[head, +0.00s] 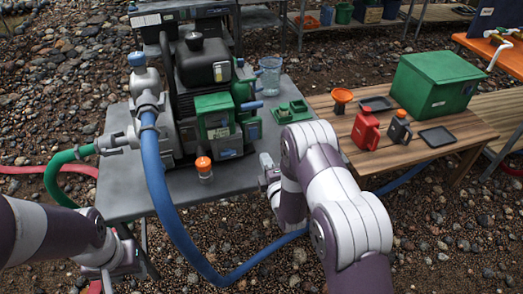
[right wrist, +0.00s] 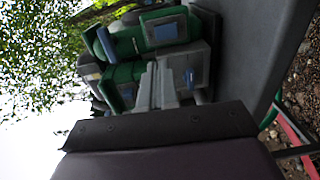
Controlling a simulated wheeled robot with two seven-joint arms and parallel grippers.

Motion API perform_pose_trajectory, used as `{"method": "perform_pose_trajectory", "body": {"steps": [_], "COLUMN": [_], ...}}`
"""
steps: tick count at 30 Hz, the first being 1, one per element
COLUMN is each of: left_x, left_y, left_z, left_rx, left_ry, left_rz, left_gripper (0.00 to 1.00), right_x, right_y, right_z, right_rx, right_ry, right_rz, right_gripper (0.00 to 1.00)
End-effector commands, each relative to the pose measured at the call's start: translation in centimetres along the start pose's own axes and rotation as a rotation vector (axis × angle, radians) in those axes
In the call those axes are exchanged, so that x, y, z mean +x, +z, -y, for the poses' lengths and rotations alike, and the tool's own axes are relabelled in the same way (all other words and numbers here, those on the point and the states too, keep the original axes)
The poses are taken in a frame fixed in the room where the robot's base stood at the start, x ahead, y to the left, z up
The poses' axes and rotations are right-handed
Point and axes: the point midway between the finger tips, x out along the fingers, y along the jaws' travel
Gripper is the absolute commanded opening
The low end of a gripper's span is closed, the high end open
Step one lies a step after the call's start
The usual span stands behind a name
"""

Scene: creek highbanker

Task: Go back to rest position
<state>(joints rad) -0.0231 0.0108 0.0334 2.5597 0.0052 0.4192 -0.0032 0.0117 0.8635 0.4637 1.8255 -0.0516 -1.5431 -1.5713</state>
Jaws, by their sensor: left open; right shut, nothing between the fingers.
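My right gripper (head: 268,168) is at the right edge of the grey table, beside the pump machine (head: 205,65). It is shut and empty. In the right wrist view its closed fingers (right wrist: 156,85) point at the machine's green parts (right wrist: 150,38); I cannot tell how wide the gap is. My left gripper (head: 106,278) hangs low at the left, in front of the grey table (head: 120,190). It is open, and I see nothing in it. Its fingertips are partly hard to make out.
A blue hose (head: 158,185) runs from the machine to the ground between my arms. A small orange-capped jar (head: 203,168) and a clear jug (head: 271,75) stand on the grey table. A wooden table (head: 450,128) at right bears a green box (head: 437,85) and red can (head: 366,128).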

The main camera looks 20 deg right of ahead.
Motion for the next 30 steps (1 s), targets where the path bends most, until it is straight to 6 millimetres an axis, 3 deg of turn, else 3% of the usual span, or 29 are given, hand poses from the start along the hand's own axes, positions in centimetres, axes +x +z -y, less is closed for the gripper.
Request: {"method": "perform_pose_trajectory", "body": {"steps": [6, 23, 26, 27, 28, 30], "left_x": [-0.1, -0.1, -0.1, -0.1, -0.2, -0.2], "left_y": [0.0, 0.0, 0.0, 0.0, 0.0, 0.0], "left_z": [0.0, 0.0, 0.0, 0.0, 0.0, 0.0], "left_rx": [0.000, 0.000, 0.000, 0.000, 0.000, 0.000], "left_ry": [0.000, 0.000, 0.000, 0.000, 0.000, 0.000], "left_rz": [0.000, 0.000, 0.000, 0.000, 0.000, 0.000], "left_gripper": [0.43, 0.43, 0.43, 0.43, 0.43, 0.43], "right_x": [-1.7, -1.8, -2.9, -4.5, -5.8, -9.6], "right_y": [0.0, 0.0, 0.0, 0.1, 0.1, 0.1], "right_z": [-0.1, 0.3, 5.2, 8.0, 9.4, 10.8], "right_rx": [0.000, 0.055, 0.281, 0.407, 0.510, 0.737], "right_ry": [-0.001, -0.017, -0.254, -0.408, -0.527, -0.771], "right_rz": [0.000, 0.000, 0.039, 0.091, 0.149, 0.330], "right_gripper": [0.00, 0.00, 0.00, 0.00, 0.00, 0.00]}}
